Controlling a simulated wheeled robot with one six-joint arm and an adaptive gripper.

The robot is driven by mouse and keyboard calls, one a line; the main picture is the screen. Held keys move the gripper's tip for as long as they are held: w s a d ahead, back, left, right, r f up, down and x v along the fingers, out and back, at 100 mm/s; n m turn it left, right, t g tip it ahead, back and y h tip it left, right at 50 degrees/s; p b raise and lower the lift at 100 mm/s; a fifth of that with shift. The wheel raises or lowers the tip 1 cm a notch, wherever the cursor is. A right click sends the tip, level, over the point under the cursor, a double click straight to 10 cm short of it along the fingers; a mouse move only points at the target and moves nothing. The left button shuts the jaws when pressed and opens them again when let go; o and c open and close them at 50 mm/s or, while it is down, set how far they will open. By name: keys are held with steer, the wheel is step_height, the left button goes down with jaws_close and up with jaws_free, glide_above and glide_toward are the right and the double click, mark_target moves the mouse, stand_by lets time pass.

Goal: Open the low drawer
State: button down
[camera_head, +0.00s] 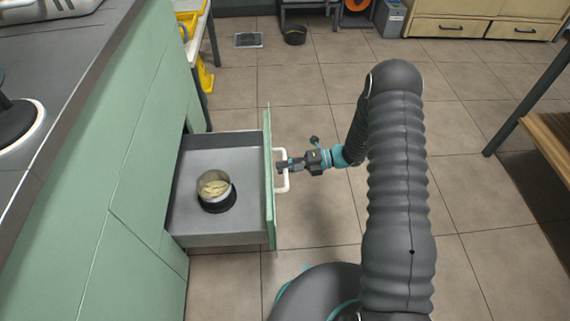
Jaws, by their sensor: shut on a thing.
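The low drawer (221,239) stands pulled out of the green cabinet at the left of the view. Its grey tray shows, and its green front panel (270,208) faces right. A white bar handle (286,172) sits on the outer side of the front. My gripper (284,166) is at the handle and shut on it, with the wrist and arm reaching in from the right. The exact finger contact is small in the picture. Inside the drawer is a round dark pot (216,198) with pale contents.
The green cabinet (112,165) with a dark worktop runs along the left. A yellow item (205,77) stands behind the drawer. A dark bowl (295,35) is on the floor at the back. A wooden table (552,135) is at the right. Tiled floor between is clear.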

steer(key=shift+d, duration=0.1)
steer(key=c, duration=1.1)
jaws_free()
steer(key=shift+c, duration=0.2)
steer(key=shift+d, duration=0.1)
steer(key=v, duration=1.2)
steer(key=shift+f, duration=0.1)
